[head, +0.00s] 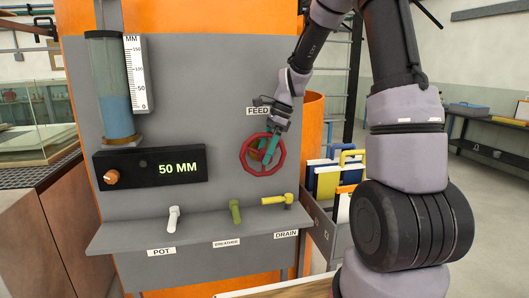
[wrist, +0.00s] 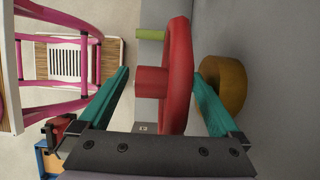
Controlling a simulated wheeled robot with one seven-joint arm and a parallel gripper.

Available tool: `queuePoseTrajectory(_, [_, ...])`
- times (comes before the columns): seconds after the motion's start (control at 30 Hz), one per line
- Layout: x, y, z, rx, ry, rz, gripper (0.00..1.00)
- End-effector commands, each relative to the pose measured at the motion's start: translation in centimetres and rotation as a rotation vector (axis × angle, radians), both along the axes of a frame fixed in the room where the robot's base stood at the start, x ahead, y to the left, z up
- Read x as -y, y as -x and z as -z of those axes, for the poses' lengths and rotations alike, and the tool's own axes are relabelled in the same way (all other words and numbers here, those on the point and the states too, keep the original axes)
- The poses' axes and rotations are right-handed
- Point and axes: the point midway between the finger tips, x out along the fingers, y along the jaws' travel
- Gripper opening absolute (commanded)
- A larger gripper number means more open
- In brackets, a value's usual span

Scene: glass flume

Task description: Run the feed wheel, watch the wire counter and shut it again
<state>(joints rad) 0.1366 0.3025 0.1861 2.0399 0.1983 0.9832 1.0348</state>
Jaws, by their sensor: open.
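The red feed wheel (head: 263,155) is on the grey panel under the FEED label (head: 258,111). My gripper (head: 269,150) is at the wheel with its teal fingers open. In the wrist view the red wheel (wrist: 179,75) stands between the two fingers of my gripper (wrist: 160,85), one on each side of its rim, and I cannot tell whether either touches it. The counter (head: 177,169) reads 50 MM in green, with an orange knob (head: 111,177) at its left. Above it, a clear tube (head: 115,105) holds blue liquid beside a scale (head: 135,75).
Below, a grey ledge carries a white POT lever (head: 173,217), a green lever (head: 235,212) and a yellow DRAIN lever (head: 278,200). Right of the panel is a rack of coloured folders (head: 330,180). A glass tank (head: 40,130) stands at the left.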

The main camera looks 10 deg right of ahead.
Motion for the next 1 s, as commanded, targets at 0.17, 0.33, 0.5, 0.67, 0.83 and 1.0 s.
queuePoseTrajectory(0.17, [0.0, 0.0, -0.01, 0.0, 0.0, 0.0, 0.99])
queuePoseTrajectory(0.33, [0.01, 0.0, -0.02, 0.0, 0.0, -0.001, 0.34])
queuePoseTrajectory(0.5, [0.02, -0.01, -0.03, 0.0, 0.0, -0.001, 0.0])
queuePoseTrajectory(0.67, [0.0, -0.01, -0.04, 0.001, 0.007, -0.002, 0.0])
queuePoseTrajectory(0.83, [-0.13, -0.01, -0.07, 0.003, 0.048, -0.004, 0.0])
queuePoseTrajectory(1.0, [-0.47, 0.0, -0.06, 0.003, 0.142, -0.008, 0.0])
